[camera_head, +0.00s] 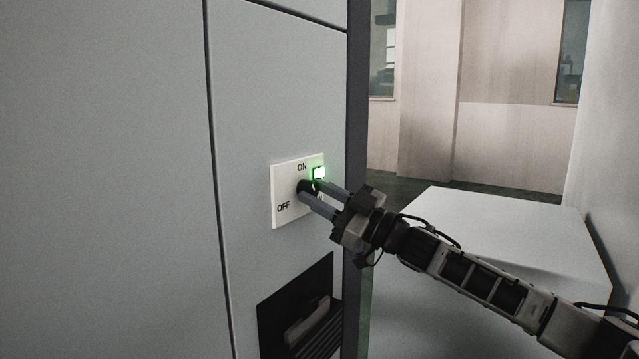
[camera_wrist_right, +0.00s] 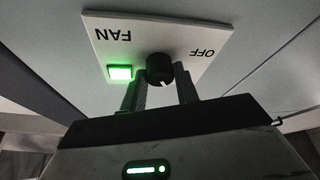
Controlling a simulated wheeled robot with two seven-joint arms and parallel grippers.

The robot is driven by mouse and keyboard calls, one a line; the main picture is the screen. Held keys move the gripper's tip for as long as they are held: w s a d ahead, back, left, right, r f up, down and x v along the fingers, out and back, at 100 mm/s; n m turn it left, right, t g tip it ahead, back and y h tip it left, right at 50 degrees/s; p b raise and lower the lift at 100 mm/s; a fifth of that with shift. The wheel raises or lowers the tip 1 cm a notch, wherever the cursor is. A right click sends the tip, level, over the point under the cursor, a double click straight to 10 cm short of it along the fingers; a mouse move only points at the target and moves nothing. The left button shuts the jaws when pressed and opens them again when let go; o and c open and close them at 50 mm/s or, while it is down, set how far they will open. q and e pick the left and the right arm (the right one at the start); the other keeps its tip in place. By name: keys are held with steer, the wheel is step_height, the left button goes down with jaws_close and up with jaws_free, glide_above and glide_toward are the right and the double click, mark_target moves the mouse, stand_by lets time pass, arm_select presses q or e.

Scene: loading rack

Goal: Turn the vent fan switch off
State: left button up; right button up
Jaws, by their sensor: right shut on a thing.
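The fan switch is a white plate (camera_head: 277,180) on the grey cabinet front, marked ON at the top and OFF at the lower left. It carries a black round knob (camera_head: 304,188) and a lit green lamp (camera_head: 319,172). In the right wrist view the plate (camera_wrist_right: 195,33) reads FAN and OFF upside down, with the knob (camera_wrist_right: 159,68) and the glowing green lamp (camera_wrist_right: 120,72). My right gripper (camera_head: 315,194) reaches in from the right, its two fingers shut on the knob, one on each side. The fingers partly hide the plate's lower right. My left gripper is not in view.
The cabinet's grey panel (camera_head: 120,180) fills the left side. Below the switch is a dark recess (camera_head: 300,308) with slats. A pale box-like surface (camera_head: 490,235) stands behind my right arm. The space in front of the cabinet's left panel is clear.

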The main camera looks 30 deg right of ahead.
steer(key=n, duration=0.1)
steer(key=n+g+p, duration=0.1)
steer(key=n+y+p, duration=0.1)
steer(key=n, duration=0.1)
steer(key=shift+d+r+g, duration=0.15)
steer(key=shift+r+g, duration=0.1)
steer(key=shift+g, duration=0.05)
steer(key=n+g+y+p, duration=0.1)
steer(key=n, duration=0.2)
steer(key=shift+w+n, duration=0.1)
steer(key=shift+n, duration=0.2)
steer(key=n+g+p, duration=0.2)
steer(key=n, duration=0.2)
steer(key=shift+n, duration=0.3)
steer(key=shift+d+n+g+p, duration=0.1)
steer(key=shift+n+g+p, duration=0.35)
steer(key=shift+n, duration=0.25)
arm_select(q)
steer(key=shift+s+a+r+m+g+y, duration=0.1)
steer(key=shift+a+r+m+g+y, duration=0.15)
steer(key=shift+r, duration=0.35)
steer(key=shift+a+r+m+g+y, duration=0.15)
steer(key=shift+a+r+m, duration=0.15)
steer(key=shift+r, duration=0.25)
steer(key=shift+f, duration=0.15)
arm_select(e)
steer(key=shift+n, duration=0.4)
